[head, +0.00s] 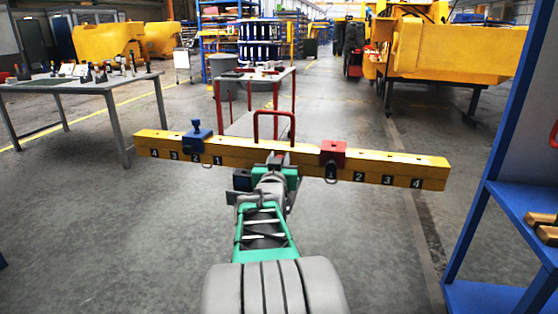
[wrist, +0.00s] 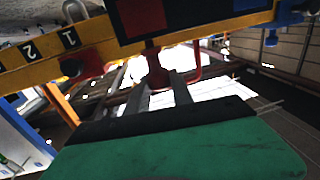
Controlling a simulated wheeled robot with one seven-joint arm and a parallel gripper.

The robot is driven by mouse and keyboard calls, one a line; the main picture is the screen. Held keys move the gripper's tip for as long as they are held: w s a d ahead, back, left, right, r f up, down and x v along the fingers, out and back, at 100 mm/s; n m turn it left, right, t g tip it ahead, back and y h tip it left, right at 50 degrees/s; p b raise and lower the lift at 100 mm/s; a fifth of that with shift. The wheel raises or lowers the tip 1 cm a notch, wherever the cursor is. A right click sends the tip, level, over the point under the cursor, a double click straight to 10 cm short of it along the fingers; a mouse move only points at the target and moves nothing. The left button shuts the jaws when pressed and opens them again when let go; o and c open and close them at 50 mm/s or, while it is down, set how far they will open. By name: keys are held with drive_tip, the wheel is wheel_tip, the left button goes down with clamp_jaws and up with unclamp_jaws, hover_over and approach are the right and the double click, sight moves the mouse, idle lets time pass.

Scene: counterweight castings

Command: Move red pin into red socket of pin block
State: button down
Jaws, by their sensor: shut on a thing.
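My gripper (wrist: 163,84) is shut on a red pin (wrist: 156,72) with a wider round end and a thinner stem. The stem runs toward a dark panel with red (wrist: 143,17) and blue squares at the middle of a yellow beam (head: 405,158). I cannot tell whether the stem touches or enters anything. In the head view my gripper (head: 277,163) is at mid-beam and hides the pin. A red block (head: 333,153) with a dark spot on top sits right of the middle. A blue block (head: 199,142) with a knobbed post sits left. Neither view clearly identifies the pin block.
A red arched handle (head: 273,114) rises near mid-beam. The numbered beam spans widely before me. A workbench (head: 60,84) with small items stands left, a blue shelf (head: 520,205) right. A red-legged table (head: 240,78) stands behind.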

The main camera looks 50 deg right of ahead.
drive_tip(key=shift+f, duration=0.3)
drive_tip(key=c, duration=1)
unclamp_jaws()
drive_tip(key=shift+c, duration=0.2)
drive_tip(key=shift+a, duration=0.1)
drive_tip(key=v, duration=0.7)
drive_tip(key=shift+s+a, duration=0.25)
